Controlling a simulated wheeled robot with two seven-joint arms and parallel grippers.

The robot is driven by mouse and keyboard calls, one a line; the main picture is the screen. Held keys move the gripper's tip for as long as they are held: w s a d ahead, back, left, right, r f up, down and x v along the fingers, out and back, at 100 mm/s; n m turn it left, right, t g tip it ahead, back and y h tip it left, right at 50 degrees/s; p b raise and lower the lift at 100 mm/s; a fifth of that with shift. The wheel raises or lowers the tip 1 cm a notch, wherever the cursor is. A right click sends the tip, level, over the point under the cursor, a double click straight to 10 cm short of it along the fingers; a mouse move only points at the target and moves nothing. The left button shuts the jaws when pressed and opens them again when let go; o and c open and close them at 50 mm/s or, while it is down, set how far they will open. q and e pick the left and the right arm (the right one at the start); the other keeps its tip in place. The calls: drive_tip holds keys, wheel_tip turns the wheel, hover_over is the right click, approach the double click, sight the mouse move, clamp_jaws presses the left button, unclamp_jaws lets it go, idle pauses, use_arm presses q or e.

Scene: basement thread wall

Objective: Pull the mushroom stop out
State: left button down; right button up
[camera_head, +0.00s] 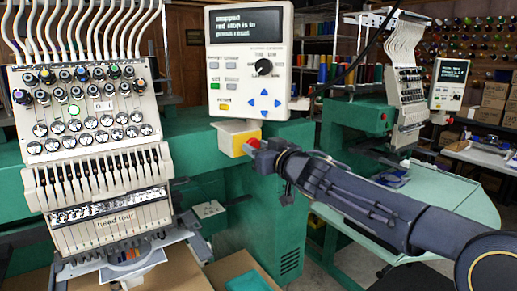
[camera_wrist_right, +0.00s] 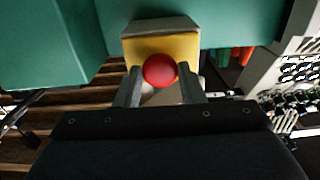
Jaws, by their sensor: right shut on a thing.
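The red mushroom stop (camera_wrist_right: 160,71) sits on a yellow-faced box (camera_wrist_right: 161,46) in the right wrist view, with one finger of my right gripper (camera_wrist_right: 160,88) on each side of it. In the head view the yellow and white stop box (camera_head: 238,138) hangs below the control panel. There my right gripper (camera_head: 266,156) reaches it from the right and is shut on the stop. How far the stop stands out from the box I cannot tell. My left gripper is not in view.
The control panel (camera_head: 249,30) shows "stopped", "red stop is in" and a further line, with green and yellow buttons. The embroidery head (camera_head: 95,180) stands at the left on the green machine body (camera_head: 265,220). A second machine (camera_head: 400,100) stands behind my right arm.

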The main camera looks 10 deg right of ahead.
clamp_jaws()
drive_tip(key=shift+s+d+p, duration=0.2)
drive_tip(key=shift+s+p, duration=0.1)
drive_tip(key=shift+s, duration=0.15)
drive_tip(key=shift+f, duration=0.1)
drive_tip(key=o, duration=1.2)
unclamp_jaws()
drive_tip(key=shift+s, duration=0.1)
drive_tip(key=v, duration=0.7)
drive_tip(key=shift+s+d+p, duration=0.2)
drive_tip(key=shift+s+p, duration=0.15)
